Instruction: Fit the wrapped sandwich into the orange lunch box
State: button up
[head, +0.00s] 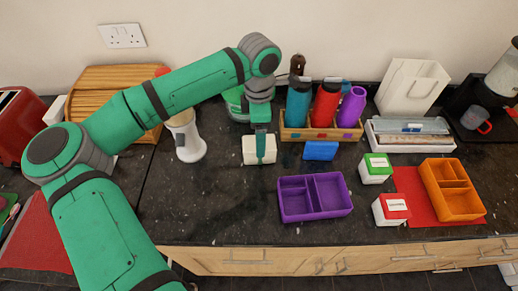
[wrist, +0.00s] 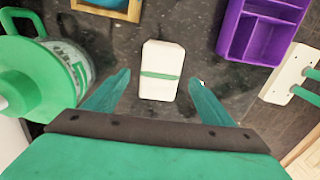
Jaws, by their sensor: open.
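The wrapped sandwich is a white block with a green band (wrist: 160,60), lying flat on the dark counter. In the head view the sandwich (head: 249,151) sits left of the purple box, partly covered by my gripper (head: 262,140). In the wrist view my gripper (wrist: 162,79) is open, with a finger to either side of the sandwich's near end. Bare counter shows between each finger and the sandwich. The orange lunch box (head: 435,188) stands open at the far right, partly over a red mat, with divided compartments. It is not in the wrist view.
A purple divided box (head: 317,213) and blue block (head: 320,151) lie right of the sandwich. A wooden bottle crate (head: 318,134) is behind. A green-lidded jar (wrist: 40,75) is beside my gripper.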

notch_tip(320, 180, down, 2)
jog(key=shift+f, duration=0.2)
jog(key=shift+c, duration=0.7)
jog(key=c, duration=1.5)
jog(key=shift+r, duration=0.1)
